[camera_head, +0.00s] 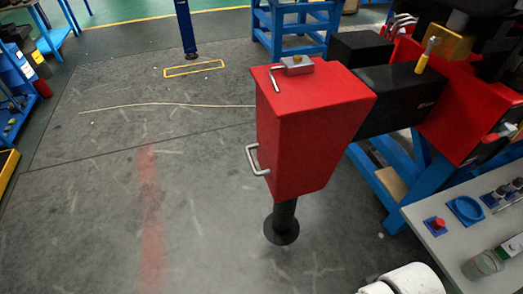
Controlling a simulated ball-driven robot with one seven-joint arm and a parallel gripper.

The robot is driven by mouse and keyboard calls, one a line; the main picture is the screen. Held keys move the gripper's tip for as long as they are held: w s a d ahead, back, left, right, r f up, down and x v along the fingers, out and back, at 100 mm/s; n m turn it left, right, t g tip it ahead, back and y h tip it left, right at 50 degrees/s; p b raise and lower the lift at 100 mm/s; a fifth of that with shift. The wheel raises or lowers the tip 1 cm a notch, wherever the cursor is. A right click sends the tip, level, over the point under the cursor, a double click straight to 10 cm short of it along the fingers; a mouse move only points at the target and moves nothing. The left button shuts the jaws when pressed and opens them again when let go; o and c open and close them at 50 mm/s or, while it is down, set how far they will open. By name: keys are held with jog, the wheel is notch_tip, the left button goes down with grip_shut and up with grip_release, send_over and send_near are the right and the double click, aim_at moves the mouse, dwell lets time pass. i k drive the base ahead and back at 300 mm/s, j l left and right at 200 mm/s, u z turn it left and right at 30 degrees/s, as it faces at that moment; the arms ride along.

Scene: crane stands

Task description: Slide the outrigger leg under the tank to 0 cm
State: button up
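A red box-shaped outrigger end (310,125) sits at the outer end of a black beam (398,98). It has a metal side handle (256,160), and a grey latch block (297,65) with a lever (275,79) on top. Under it a black jack leg with a round foot (282,232) reaches down to or near the floor; contact is unclear. The beam enters a red housing (465,115) at the right, with a clear stretch of beam showing between them. No centimetre scale is readable, and I cannot single out a tank. My gripper is out of view.
A blue stand (415,185) supports the housing. A grey bench (475,230) with a red button (438,224), a blue ring (466,210) and a glass jar (483,264) stands at the lower right. The floor left of the red box is mostly clear.

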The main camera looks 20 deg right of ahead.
aim_at(309, 111)
jog(key=i+u, duration=0.25)
jog(key=i, duration=0.15)
jog(key=i+u, duration=0.3)
jog(key=i, duration=0.15)
